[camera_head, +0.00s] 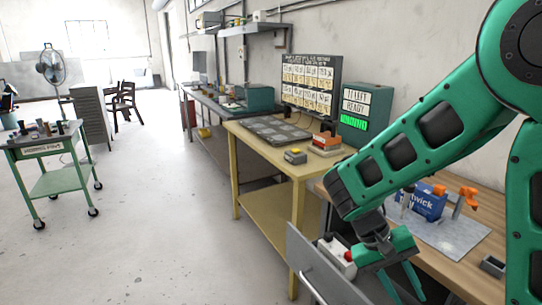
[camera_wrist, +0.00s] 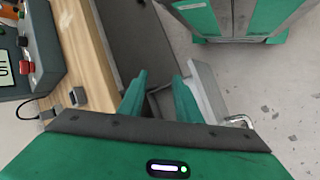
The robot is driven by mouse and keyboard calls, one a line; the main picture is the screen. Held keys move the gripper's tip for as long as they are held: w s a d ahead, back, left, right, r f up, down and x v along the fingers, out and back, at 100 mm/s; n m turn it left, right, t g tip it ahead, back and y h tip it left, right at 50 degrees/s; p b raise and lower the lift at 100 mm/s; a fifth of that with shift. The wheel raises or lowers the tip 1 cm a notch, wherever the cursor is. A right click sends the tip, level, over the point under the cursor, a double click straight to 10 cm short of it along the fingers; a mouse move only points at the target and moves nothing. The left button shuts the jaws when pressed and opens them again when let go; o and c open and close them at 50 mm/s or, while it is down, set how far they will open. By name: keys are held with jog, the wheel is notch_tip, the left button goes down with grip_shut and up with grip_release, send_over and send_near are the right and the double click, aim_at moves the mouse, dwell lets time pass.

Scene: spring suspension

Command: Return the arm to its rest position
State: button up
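My green arm (camera_head: 415,130) reaches from the right edge over the wooden workbench, bent, with its wrist pointing down. My gripper (camera_head: 405,292) is low at the bench's front, over an open grey drawer (camera_head: 318,268). In the wrist view, the two green fingers of my gripper (camera_wrist: 160,98) stand apart with nothing seen between them. The drawer front (camera_wrist: 206,92) with its metal handle (camera_wrist: 238,120) is just right of the right finger; I cannot tell whether they touch. The fingertips' depth in the drawer is unclear.
A blue box (camera_head: 428,203) and orange-topped fixtures (camera_head: 467,197) stand on a grey mat (camera_head: 450,235) on the workbench. A yellow table (camera_head: 262,142) adjoins it. A green cart (camera_head: 55,165) stands at left. The floor between is clear.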

jog(key=s+d+r+m+t+y, duration=0.3)
jog(key=s+d+r+y, duration=0.3)
jog(key=s+d, duration=0.4)
jog(key=shift+s+d+r+m, duration=0.4)
jog(key=shift+s+r+m, duration=0.35)
jog(key=shift+s, duration=1.3)
jog(key=shift+f, duration=0.1)
jog(key=shift+w+f, duration=0.25)
jog(key=shift+w, duration=0.35)
